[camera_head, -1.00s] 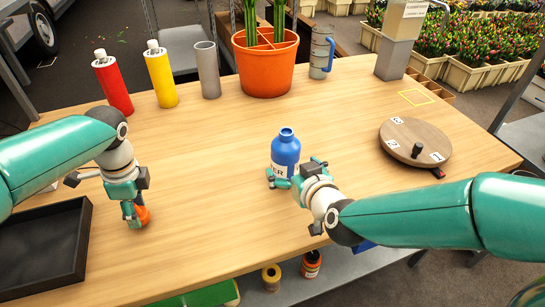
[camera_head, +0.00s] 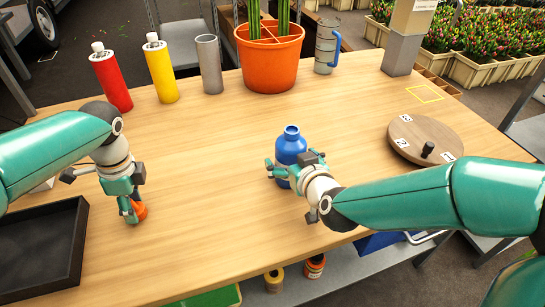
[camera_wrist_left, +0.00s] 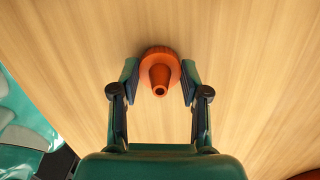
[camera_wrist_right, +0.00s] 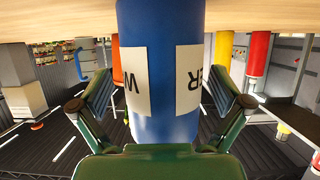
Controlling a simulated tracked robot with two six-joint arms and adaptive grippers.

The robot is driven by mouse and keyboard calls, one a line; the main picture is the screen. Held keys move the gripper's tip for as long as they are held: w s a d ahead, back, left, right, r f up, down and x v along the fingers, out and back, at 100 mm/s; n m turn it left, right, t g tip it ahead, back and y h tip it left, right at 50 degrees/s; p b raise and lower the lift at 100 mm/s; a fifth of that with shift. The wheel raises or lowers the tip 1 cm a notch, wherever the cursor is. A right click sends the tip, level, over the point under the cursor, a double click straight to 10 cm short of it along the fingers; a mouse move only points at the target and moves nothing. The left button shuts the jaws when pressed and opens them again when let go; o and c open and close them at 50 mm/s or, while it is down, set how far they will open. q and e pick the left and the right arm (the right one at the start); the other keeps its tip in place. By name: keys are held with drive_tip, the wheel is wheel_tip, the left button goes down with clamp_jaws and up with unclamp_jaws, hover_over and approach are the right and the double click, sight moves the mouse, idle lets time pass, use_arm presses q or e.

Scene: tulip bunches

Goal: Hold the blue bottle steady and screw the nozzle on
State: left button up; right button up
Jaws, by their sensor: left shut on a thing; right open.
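The blue bottle (camera_head: 291,143) stands upright on the table with its neck uncapped. My right gripper (camera_head: 286,172) is open, its fingers on either side of the bottle body. In the right wrist view the bottle (camera_wrist_right: 160,60) rises between the spread fingers (camera_wrist_right: 160,95), with white label panels facing the camera. The orange nozzle (camera_head: 139,212) is at the table's left part, under my left gripper (camera_head: 134,208). In the left wrist view the nozzle (camera_wrist_left: 160,73) sits between the shut fingers (camera_wrist_left: 160,80), its narrow tip toward the camera.
A black tray (camera_head: 75,250) lies at the front left. Red (camera_head: 112,80) and yellow (camera_head: 160,70) bottles, a grey cylinder (camera_head: 208,65), an orange pot (camera_head: 270,65) and a grey jug (camera_head: 327,45) stand along the back. A round wooden turntable (camera_head: 440,137) is at right.

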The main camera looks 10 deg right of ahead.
use_arm(q)
drive_tip(key=shift+s+a, duration=0.1)
use_arm(e)
drive_tip(key=shift+a, duration=0.1)
drive_tip(key=shift+r, duration=0.1)
drive_tip(key=c, duration=1.7)
use_arm(q)
drive_tip(key=shift+r, duration=0.1)
use_arm(e)
drive_tip(key=shift+r, duration=0.1)
